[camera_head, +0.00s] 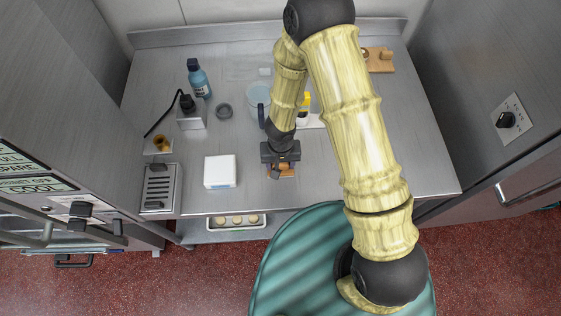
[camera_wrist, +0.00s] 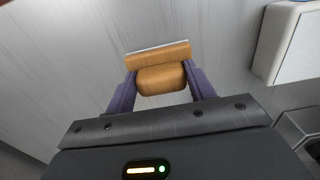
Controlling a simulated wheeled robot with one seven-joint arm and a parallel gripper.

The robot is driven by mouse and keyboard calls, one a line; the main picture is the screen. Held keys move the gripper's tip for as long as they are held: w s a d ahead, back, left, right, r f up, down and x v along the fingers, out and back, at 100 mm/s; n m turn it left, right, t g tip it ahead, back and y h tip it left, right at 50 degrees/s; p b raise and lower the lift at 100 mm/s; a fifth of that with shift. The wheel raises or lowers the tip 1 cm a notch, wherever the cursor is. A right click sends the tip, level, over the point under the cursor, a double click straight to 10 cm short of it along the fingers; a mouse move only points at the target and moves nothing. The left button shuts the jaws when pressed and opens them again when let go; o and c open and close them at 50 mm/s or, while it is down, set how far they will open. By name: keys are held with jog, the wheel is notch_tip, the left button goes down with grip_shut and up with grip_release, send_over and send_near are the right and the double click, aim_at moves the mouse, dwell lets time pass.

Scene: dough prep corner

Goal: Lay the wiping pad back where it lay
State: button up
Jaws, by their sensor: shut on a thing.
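My gripper (camera_head: 281,163) is low over the front middle of the steel worktop. In the wrist view its two purple fingers (camera_wrist: 161,82) are closed on the wooden grip of the wiping pad (camera_wrist: 158,53). The pad is an orange-brown wooden block with a thin pale edge along its far side. In the head view the pad (camera_head: 288,172) shows only partly, below the dark gripper body. I cannot tell whether its underside touches the worktop.
A white box (camera_head: 220,172) stands just left of my gripper, and a slotted metal unit (camera_head: 159,188) further left. The right worktop (camera_head: 415,150) is clear.

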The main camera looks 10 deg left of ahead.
jog(key=shift+f+b, duration=0.5)
jog(key=shift+b, duration=0.2)
dwell(0.4)
jog(key=o, duration=1)
jog(key=shift+o, duration=0.2)
jog(key=shift+r, duration=0.15)
notch_tip(320, 180, up, 17)
jog(key=p, duration=0.5)
jog(key=d+r+m+t+b, duration=0.1)
jog(key=d+b, duration=0.3)
jog(key=d, duration=0.7)
jog(key=s+d+r+m+t+b, duration=0.1)
jog(key=d+r+b, duration=0.3)
jog(key=d, duration=0.7)
jog(key=shift+m+t, duration=0.3)
jog(key=shift+r, duration=0.1)
